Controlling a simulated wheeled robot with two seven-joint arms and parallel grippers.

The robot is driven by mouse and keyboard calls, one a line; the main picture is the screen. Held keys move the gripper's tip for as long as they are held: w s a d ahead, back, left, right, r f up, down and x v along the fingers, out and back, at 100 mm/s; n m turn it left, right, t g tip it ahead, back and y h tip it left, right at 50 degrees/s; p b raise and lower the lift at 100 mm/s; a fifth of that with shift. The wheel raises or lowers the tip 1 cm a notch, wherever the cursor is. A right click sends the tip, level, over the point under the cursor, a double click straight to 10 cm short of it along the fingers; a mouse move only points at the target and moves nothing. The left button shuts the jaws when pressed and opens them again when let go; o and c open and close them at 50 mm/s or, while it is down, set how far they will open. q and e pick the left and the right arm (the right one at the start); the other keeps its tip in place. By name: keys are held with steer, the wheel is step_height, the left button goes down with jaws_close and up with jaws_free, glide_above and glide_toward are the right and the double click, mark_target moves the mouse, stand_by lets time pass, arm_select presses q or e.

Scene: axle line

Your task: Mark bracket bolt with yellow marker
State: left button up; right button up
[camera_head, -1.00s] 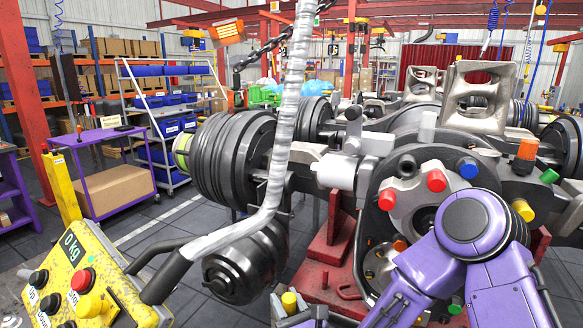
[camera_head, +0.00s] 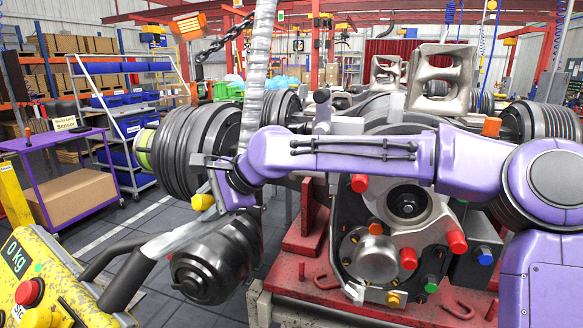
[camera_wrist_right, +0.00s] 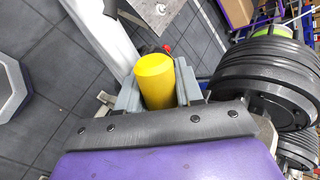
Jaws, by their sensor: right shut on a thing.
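My right gripper (camera_head: 212,190) is shut on the yellow marker (camera_head: 203,202), whose rounded end sticks out between the jaws at the left. In the right wrist view the yellow marker (camera_wrist_right: 155,80) sits between the two grey fingers. The gripper shows in front of the black wheel drums and above the black cylinder (camera_head: 215,262). The axle housing (camera_head: 350,225) carries red, green, blue, orange and yellow caps. I cannot tell which part is the bracket bolt, and my arm covers part of the axle. My left gripper is not in view.
A yellow hoist control (camera_head: 45,275) with a grey hose (camera_head: 258,110) stands at the front left, close to the gripper. Black wheel drums (camera_head: 195,150) lie behind the gripper. The red stand (camera_head: 310,250) holds the axle. A purple cart (camera_head: 55,185) stands farther left, with open floor between.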

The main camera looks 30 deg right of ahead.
steer(key=s+d+r+n+b, duration=0.1)
steer(key=s+d+r+n, duration=0.65)
steer(key=d, duration=0.65)
steer(key=shift+m+g+h, duration=0.3)
steer(key=shift+m+g, duration=0.1)
steer(key=shift+m, duration=0.35)
steer(key=d+p, duration=0.1)
steer(key=w+d+r+p, duration=0.2)
steer(key=d, duration=0.1)
steer(key=shift+d, duration=0.1)
steer(key=shift+p, duration=0.3)
